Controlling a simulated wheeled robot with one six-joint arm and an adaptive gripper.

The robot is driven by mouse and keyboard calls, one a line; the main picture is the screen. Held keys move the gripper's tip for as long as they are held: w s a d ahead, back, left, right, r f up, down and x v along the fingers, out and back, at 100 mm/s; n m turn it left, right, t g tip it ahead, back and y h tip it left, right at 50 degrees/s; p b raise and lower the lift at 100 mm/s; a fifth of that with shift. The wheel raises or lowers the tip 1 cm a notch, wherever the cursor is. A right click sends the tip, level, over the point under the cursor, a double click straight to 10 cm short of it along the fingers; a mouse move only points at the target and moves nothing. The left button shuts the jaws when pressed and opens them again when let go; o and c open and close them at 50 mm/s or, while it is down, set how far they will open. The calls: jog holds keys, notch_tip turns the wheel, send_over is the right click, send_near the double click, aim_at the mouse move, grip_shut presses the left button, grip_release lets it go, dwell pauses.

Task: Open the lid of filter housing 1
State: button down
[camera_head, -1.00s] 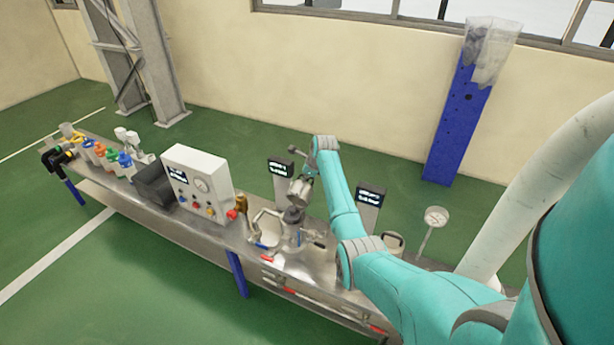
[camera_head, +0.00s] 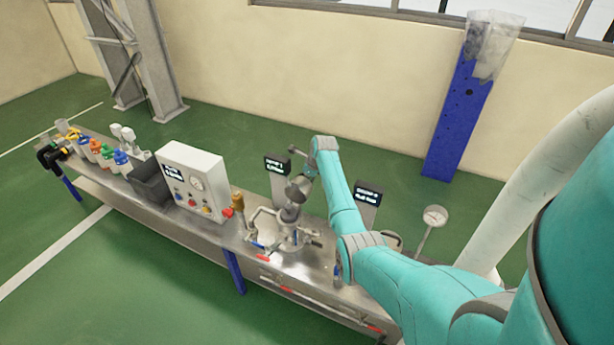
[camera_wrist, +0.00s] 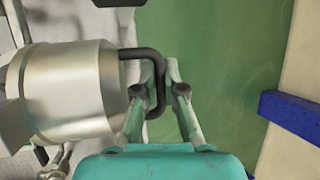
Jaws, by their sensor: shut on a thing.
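The lid of filter housing 1 (camera_head: 298,188) is a silver metal cylinder. It stands tilted above the housing body (camera_head: 291,214) in the head view, next to the left display post. In the wrist view the lid (camera_wrist: 75,90) fills the left side, with a black U-shaped handle (camera_wrist: 143,53) on its end. My gripper (camera_wrist: 160,92) has its fingers on either side of the handle's outer bar and is shut on it. In the head view my gripper is small, and its fingers cannot be made out clearly. The lid's hinge is hard to see.
A blue post (camera_head: 458,115) is by the wall.

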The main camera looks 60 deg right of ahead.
jog(key=c, duration=1.5)
grip_release()
jog(key=shift+c, duration=0.2)
jog(key=v, duration=1.2)
jog(key=shift+d, duration=0.1)
jog(key=shift+c, duration=0.3)
